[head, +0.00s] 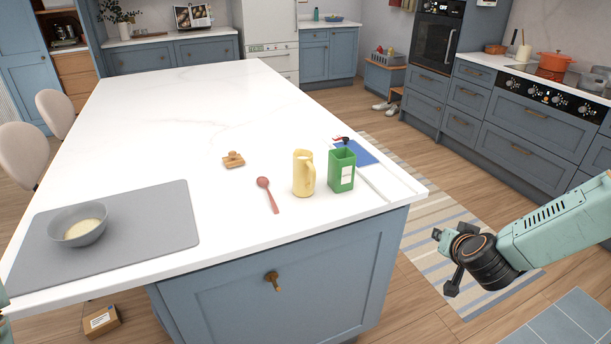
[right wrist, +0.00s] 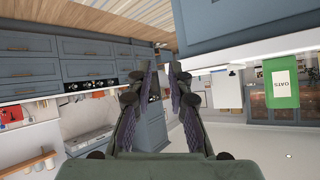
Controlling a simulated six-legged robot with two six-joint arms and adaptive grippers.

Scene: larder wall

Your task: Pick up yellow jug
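The yellow jug (head: 303,174) stands upright on the white island top, near its front right corner, with its handle on the right side. A green container (head: 342,170) stands close beside it on the right. My right gripper (head: 444,262) is open and empty, off the island's right corner and to the right of the jug. Its two fingers (right wrist: 165,68) stand apart in the right wrist view, with nothing between them. I cannot make out the jug in that view. My left gripper is not in view; only a sliver of my left arm shows at the left edge.
A red spoon (head: 267,194) lies left of the jug, and a small wooden item (head: 233,160) lies behind it. A blue board (head: 361,154) is behind the green container, which shows an "OATS" label in the right wrist view (right wrist: 283,88). A bowl (head: 78,226) sits on a grey mat (head: 165,215).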

